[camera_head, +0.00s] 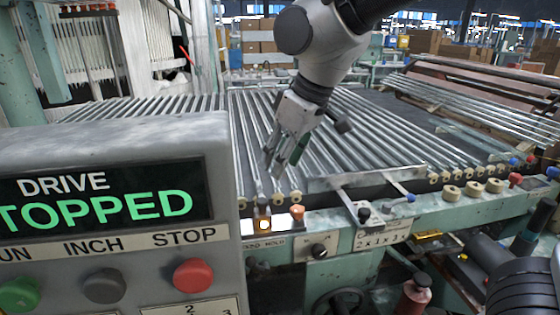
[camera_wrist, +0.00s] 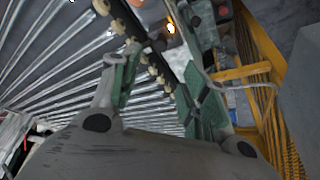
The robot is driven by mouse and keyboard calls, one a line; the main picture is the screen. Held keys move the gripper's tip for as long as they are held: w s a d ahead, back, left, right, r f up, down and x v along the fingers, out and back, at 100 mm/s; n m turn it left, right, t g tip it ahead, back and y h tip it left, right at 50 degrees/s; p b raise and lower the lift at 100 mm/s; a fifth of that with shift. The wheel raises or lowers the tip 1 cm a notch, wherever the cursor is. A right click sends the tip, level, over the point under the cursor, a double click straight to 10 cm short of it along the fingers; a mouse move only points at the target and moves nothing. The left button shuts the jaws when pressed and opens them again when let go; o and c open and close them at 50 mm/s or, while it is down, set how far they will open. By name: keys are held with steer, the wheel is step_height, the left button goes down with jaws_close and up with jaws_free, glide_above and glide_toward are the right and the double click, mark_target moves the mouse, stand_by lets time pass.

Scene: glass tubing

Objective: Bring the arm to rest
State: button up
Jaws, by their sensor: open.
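My arm reaches in from the top of the head view. My gripper (camera_head: 283,166) points down over the front part of the bed of glass tubes (camera_head: 350,135), near its left side. In the wrist view my gripper (camera_wrist: 150,75) shows two green-lined fingers spread apart. Nothing shows between them but the tubes and the row of pale rollers behind. Whether the fingertips touch the tubes is hard to tell.
A control box (camera_head: 120,165) at the left front reads "DRIVE STOPPED" and has green, grey and red (camera_head: 193,276) buttons. More tubes (camera_head: 480,105) lie at the right. Cardboard boxes stand behind.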

steer(key=s+d+m+h, duration=0.1)
steer(key=s+d+m, duration=0.2)
steer(key=d, duration=1)
steer(key=s+d+m+t+h, duration=0.1)
steer(key=s+d+m, duration=0.2)
steer(key=d, duration=0.9)
steer(key=s+d+m+t+h, duration=0.1)
steer(key=s+d+m, duration=0.2)
steer(key=d, duration=1)
steer(key=m, duration=0.2)
steer(key=shift+s+d+r+m+h, duration=0.2)
steer(key=shift+s+d+m+h, duration=0.05)
steer(key=shift+d+m+h, duration=0.15)
steer(key=shift+o, duration=0.3)
